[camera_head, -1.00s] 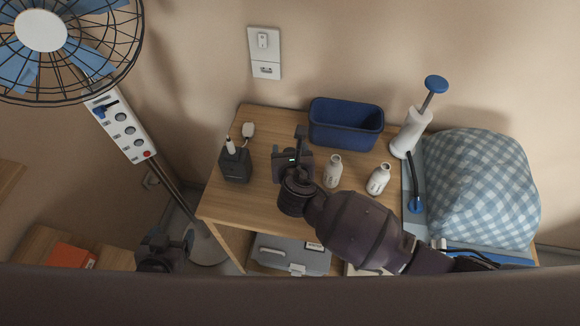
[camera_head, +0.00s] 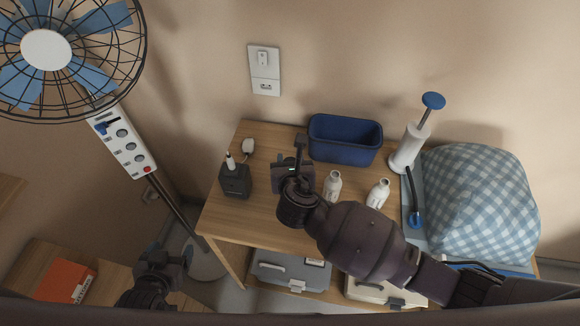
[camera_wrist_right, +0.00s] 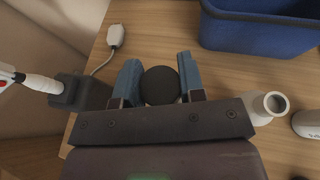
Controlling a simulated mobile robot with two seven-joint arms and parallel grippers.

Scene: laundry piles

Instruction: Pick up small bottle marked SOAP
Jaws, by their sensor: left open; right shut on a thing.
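My right gripper (camera_head: 299,152) is over the wooden table, left of two white bottles. In the right wrist view its blue fingers (camera_wrist_right: 160,84) are closed on either side of a black round-topped thing (camera_wrist_right: 160,80); the body below is mostly hidden and no label shows. One open-necked white bottle (camera_head: 332,187) stands just right of the gripper and shows in the wrist view (camera_wrist_right: 270,103). Another white bottle (camera_head: 378,194) stands further right, partly seen in the wrist view (camera_wrist_right: 306,123). I cannot read SOAP on anything. My left gripper (camera_head: 162,250) is open and empty, low at left.
On the table (camera_head: 232,216) are a blue bin (camera_head: 345,153) behind, a black holder (camera_head: 235,180) at left and a white pump (camera_head: 410,148) at right. A checkered bundle (camera_head: 482,205) lies further right. A fan (camera_head: 46,50) stands left. Cases (camera_head: 290,272) sit below.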

